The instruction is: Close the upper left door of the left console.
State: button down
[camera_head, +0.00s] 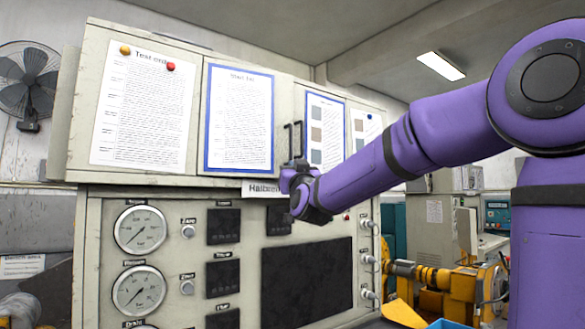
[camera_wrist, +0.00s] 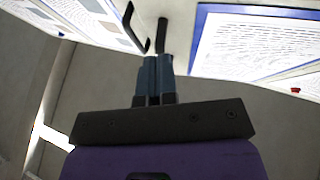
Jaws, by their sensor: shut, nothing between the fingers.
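The left console (camera_head: 88,215) fills the left and middle of the head view. Its upper left door (camera_head: 200,110) carries a pinned white sheet and a blue-framed sheet; part of it shows in the wrist view (camera_wrist: 195,60). Two dark upright handles (camera_head: 289,142) stand side by side where the upper doors meet. In the wrist view a handle (camera_wrist: 162,36) is straight beyond my fingertips. My gripper (camera_head: 297,168) is shut and empty, at the handles' lower ends. Its fingers (camera_wrist: 155,62) are together. I cannot tell whether they touch the handle, or whether the door is fully flush.
The neighbouring upper door (camera_head: 325,100) carries more sheets. Gauges (camera_head: 140,229) and dark panels (camera_head: 306,280) are below the doors. A wall fan (camera_head: 27,82) is at far left. Yellow machinery (camera_head: 450,285) stands at lower right, behind my arm.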

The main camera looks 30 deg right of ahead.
jog(key=shift+x, duration=0.9)
jog(key=shift+w+d, duration=0.2)
jog(key=shift+w, duration=0.45)
jog(key=shift+w+d, duration=0.2)
jog(key=shift+w, duration=0.45)
jog(key=shift+w+d, duration=0.25)
jog(key=shift+w, duration=0.4)
jog(key=shift+r, duration=0.1)
jog(key=shift+r, duration=0.1)
